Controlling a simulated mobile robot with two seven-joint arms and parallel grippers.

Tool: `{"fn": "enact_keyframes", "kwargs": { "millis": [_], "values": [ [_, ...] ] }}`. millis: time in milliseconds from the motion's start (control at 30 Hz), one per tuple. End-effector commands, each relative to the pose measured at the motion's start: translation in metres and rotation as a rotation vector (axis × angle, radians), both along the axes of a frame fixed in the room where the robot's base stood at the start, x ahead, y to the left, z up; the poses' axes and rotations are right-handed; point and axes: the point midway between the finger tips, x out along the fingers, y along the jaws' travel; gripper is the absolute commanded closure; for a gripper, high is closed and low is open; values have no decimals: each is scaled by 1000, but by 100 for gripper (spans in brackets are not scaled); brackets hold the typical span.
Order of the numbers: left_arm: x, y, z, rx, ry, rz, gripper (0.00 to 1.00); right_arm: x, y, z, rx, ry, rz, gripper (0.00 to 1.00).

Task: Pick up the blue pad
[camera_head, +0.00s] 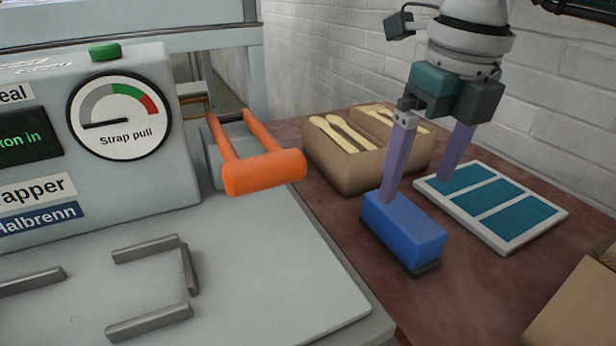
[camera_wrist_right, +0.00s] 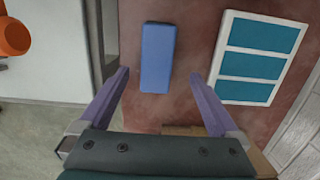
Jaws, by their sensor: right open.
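The blue pad (camera_head: 405,233) is a block on a thin dark base, lying on the reddish-brown table right of the grey machine. It also shows in the right wrist view (camera_wrist_right: 158,52), upper middle. My right gripper (camera_head: 418,186) is open and empty, pointing down by the pad's far side. In the head view one finger overlaps the pad's back edge; whether it touches is unclear. In the right wrist view (camera_wrist_right: 160,74) the pad lies between the lines of the two spread fingers, with space on both sides. My left gripper is not in view.
A white-framed tray with teal panels (camera_head: 498,212) lies close right of the pad. A brown box of wooden spoons (camera_head: 340,165) stands behind it. The machine's orange handle (camera_head: 265,172) juts out at left. A cardboard box (camera_head: 580,310) is at front right. The table in front of the pad is clear.

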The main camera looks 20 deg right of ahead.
Motion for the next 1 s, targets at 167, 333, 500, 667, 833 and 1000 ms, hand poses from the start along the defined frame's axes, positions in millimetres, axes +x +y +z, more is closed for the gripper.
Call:
{"fn": "enact_keyframes", "kwargs": {
  "millis": [167,333,500,667,833,1000],
  "values": [
    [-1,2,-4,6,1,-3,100,2,2,-20,4,0,2,3],
    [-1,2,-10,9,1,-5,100,5,4,-44,5,3,4,3],
    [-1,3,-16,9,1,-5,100,8,5,-67,6,1,3,3],
    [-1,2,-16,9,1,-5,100,9,5,-72,5,-1,5,3],
    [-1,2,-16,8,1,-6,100,9,5,-71,5,-1,5,6],
    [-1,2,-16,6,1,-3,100,9,5,-71,6,-2,5,25]
  ]
}}
